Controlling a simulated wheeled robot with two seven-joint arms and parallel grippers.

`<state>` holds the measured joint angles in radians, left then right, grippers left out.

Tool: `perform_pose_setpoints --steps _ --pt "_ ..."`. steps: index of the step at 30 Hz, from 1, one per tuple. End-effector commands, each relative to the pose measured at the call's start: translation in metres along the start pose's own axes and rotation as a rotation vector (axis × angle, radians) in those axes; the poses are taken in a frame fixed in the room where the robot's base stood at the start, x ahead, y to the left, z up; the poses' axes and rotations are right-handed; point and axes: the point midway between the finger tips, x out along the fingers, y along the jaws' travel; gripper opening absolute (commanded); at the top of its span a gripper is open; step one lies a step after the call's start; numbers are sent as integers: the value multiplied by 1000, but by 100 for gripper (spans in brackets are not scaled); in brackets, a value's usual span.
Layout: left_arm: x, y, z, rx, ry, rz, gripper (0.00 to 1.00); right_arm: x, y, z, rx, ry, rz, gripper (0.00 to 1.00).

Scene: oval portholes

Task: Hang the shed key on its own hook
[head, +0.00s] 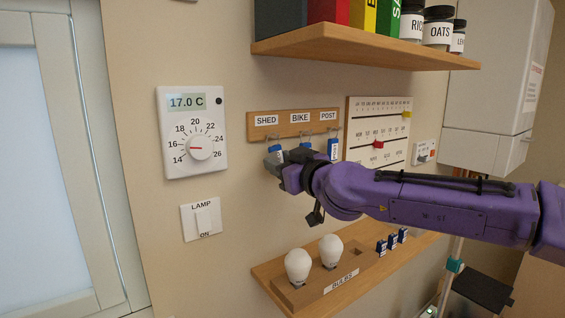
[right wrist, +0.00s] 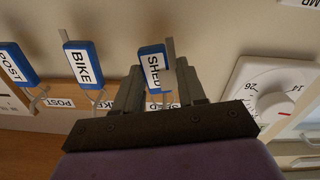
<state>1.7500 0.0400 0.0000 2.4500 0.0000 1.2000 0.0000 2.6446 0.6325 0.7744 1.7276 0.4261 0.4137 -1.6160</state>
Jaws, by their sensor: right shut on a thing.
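The key rack (head: 262,120) is a wooden strip on the wall with labels SHED, BIKE and POST and small hooks below. The shed key's blue tag (head: 275,150) is just below the SHED label. My right gripper (right wrist: 158,88) is shut on the shed key (right wrist: 153,66), with its SHED tag between the fingers. The gripper hides its upper part, so I cannot tell whether its ring is on the hook. The bike key (right wrist: 82,65) and post key (right wrist: 14,66) hang beside it under their own labels. My left gripper is not in view.
A thermostat (head: 193,132) and lamp switch (head: 201,216) are left of the rack. A shelf with jars (head: 370,47) is above. A lower shelf holds bulbs (head: 298,266) and small blue items (head: 392,242). A slider panel (head: 378,130) is on the right.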

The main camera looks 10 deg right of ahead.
Motion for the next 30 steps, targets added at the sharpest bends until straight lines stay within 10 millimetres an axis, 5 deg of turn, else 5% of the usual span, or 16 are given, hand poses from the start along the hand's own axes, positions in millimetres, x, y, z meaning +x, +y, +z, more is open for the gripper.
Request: perform_pose_setpoints --steps 11,12,14,24,30 --pt "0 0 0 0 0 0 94 0 0 0 0 0 0 11" --pt "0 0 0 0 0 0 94 0 0 0 0 0 0 50" --pt "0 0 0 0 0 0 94 0 0 0 0 0 0 69" --pt "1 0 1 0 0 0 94 -4 0 0 -1 0 0 70" --pt "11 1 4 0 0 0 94 -41 -1 0 -3 5 0 70"
